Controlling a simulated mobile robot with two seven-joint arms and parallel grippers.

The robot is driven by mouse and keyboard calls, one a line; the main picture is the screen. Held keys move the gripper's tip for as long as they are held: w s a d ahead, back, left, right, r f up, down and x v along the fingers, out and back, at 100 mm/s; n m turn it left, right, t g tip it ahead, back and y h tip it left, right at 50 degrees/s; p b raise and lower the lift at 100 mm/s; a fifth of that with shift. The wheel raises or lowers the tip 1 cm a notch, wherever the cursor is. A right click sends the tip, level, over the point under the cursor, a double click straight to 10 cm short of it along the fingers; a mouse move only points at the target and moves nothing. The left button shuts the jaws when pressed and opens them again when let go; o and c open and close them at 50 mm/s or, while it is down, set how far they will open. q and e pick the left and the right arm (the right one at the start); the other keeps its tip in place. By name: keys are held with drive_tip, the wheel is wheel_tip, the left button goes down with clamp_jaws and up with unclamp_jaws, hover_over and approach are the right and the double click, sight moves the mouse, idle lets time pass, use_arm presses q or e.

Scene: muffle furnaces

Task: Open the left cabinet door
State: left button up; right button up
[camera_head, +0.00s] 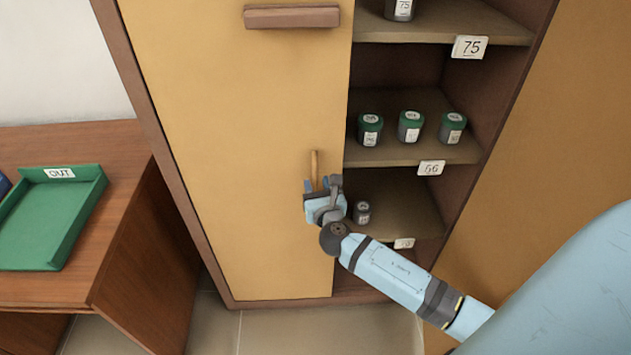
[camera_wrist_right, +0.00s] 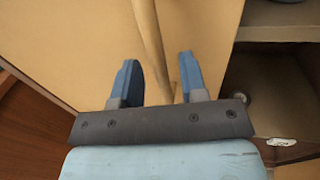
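The left cabinet door (camera_head: 235,130) is a tan panel and stands shut in its brown frame. Its upright wooden handle (camera_head: 314,165) is near the door's right edge, and it also shows in the right wrist view (camera_wrist_right: 150,40). My right gripper (camera_head: 323,184) is at the lower part of the handle. In the right wrist view its two blue fingers (camera_wrist_right: 158,75) are apart, with the handle running between them and a gap visible on each side. The gripper hides the handle's lower end. My left gripper is not in view.
The cabinet's right side is open, with shelves (camera_head: 400,215) of small jars (camera_head: 410,128) and number cards (camera_head: 470,47). The open right door (camera_head: 560,150) stands at the right. A wooden desk (camera_head: 125,220) with a green OUT tray (camera_head: 50,225) is at the left, close to the cabinet.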

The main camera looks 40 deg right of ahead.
drive_tip(key=shift+x, duration=0.95)
drive_tip(key=shift+c, duration=0.2)
clamp_jaws()
drive_tip(key=shift+a, duration=0.1)
